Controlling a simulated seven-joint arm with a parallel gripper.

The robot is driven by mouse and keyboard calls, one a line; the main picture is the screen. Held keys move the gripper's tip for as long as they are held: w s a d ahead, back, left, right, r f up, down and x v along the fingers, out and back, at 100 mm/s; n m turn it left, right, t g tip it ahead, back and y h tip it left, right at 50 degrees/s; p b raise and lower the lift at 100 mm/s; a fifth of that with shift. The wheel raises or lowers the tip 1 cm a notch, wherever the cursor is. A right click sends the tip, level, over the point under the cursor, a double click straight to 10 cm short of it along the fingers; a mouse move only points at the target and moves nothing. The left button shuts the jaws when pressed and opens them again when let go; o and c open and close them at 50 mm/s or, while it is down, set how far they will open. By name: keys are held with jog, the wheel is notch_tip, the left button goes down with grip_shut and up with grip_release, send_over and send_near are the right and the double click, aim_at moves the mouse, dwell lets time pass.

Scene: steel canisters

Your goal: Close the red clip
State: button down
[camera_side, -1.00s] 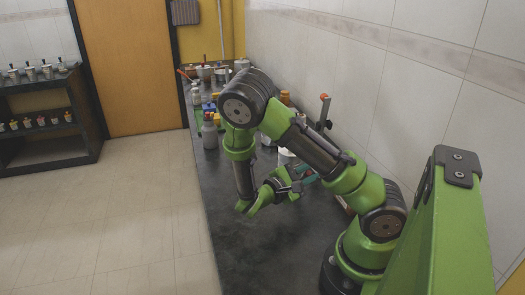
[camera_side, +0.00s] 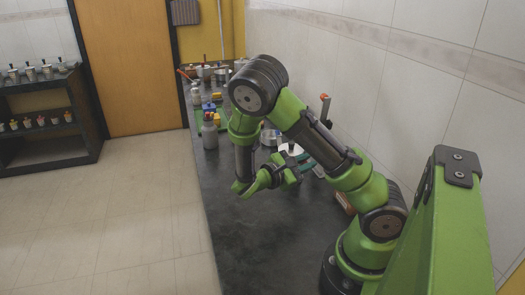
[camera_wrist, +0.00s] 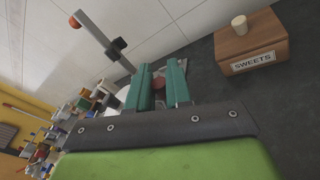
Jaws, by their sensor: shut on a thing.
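My gripper (camera_side: 304,160) is low over the dark bench, its teal fingers near a steel canister (camera_side: 270,136) and a white surface (camera_side: 291,149). In the wrist view my gripper (camera_wrist: 160,76) has its two teal fingers around a small reddish-brown piece (camera_wrist: 158,83), and is shut on it. I cannot tell for sure that this piece is the red clip. A pale, shiny rounded thing (camera_wrist: 122,95) shows just left of the fingers, partly hidden by them. In the side view my arm and fingers hide the held piece.
A wooden box labelled SWEETS (camera_wrist: 250,48) stands right of my fingers. A post with an orange-red top (camera_side: 324,98) rises near the tiled wall. Several bottles and pots crowd the far bench, including a grey bottle (camera_side: 210,135). The near bench (camera_side: 270,240) is clear.

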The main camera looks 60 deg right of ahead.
jog(key=w+d+n, duration=0.1)
jog(key=w+d+r+n+y, duration=0.1)
jog(key=shift+w+d+n, duration=0.35)
jog(key=shift+n, duration=0.05)
jog(key=shift+w+d, duration=0.5)
jog(key=shift+r, duration=0.1)
dwell(1.0)
jog(key=c, duration=1.1)
grip_release()
jog(key=v, duration=1.7)
jog(key=shift+d+r, duration=0.1)
jog(key=shift+d, duration=0.05)
